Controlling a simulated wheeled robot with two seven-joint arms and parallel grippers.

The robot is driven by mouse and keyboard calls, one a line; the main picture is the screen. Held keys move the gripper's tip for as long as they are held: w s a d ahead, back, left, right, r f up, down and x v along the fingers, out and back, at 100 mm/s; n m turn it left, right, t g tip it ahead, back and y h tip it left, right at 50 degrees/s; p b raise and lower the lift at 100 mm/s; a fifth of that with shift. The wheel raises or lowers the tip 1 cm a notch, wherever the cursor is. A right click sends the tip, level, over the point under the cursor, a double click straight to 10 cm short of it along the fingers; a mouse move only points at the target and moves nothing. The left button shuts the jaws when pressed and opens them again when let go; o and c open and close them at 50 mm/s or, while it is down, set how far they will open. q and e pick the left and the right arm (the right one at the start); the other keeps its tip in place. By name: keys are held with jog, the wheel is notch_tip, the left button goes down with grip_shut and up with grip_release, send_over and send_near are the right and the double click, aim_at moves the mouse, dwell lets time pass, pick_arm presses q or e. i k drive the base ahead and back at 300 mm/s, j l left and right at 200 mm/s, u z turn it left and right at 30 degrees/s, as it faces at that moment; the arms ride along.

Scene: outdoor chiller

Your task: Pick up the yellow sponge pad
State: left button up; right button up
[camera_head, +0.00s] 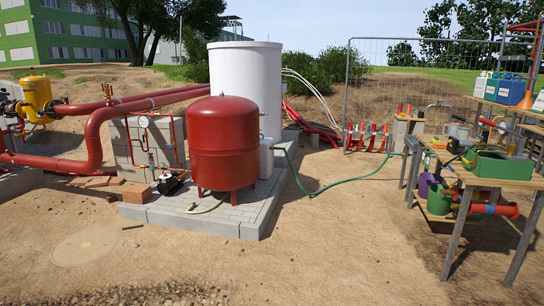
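I cannot make out a yellow sponge pad in the head view. The wooden workbench (450,179) at the right holds small items that are too small and crowded to tell apart. A green open box (502,166) stands on its top. Neither of my grippers shows in this view.
A red tank (222,145) and a white cylinder (246,85) stand on a paved slab (197,222). Red pipes (95,140) and a yellow vessel (38,97) are at the left. A green hose (325,188) crosses the ground. The sandy foreground (310,260) is clear.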

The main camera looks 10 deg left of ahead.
aim_at(436, 141)
jog(key=i, duration=2.85)
jog(key=i+z, duration=0.15)
jog(key=i, duration=0.4)
jog(key=i+z, duration=0.1)
jog(key=i, duration=0.45)
jog(key=i+j+z, duration=0.15)
jog(key=i, duration=0.4)
jog(key=i+j+z, duration=0.15)
jog(key=i, duration=0.35)
jog(key=i+j+z, duration=0.1)
jog(key=i, duration=0.45)
jog(key=i+u, duration=0.1)
jog(key=i, duration=0.8)
jog(key=i+l+u, duration=0.1)
jog(key=i, duration=0.8)
jog(key=i+z, duration=0.15)
jog(key=i, duration=0.3)
jog(key=i+j+z, duration=0.2)
jog(key=i, duration=0.3)
jog(key=i+z, duration=0.2)
jog(key=z, duration=0.3)
jog(key=i+z, duration=0.2)
jog(key=z, duration=0.3)
jog(key=i+z, duration=0.15)
jog(key=z, duration=0.35)
jog(key=i+z, duration=0.2)
jog(key=z, duration=0.15)
jog(key=i+j+z, duration=0.15)
jog(key=z, duration=0.15)
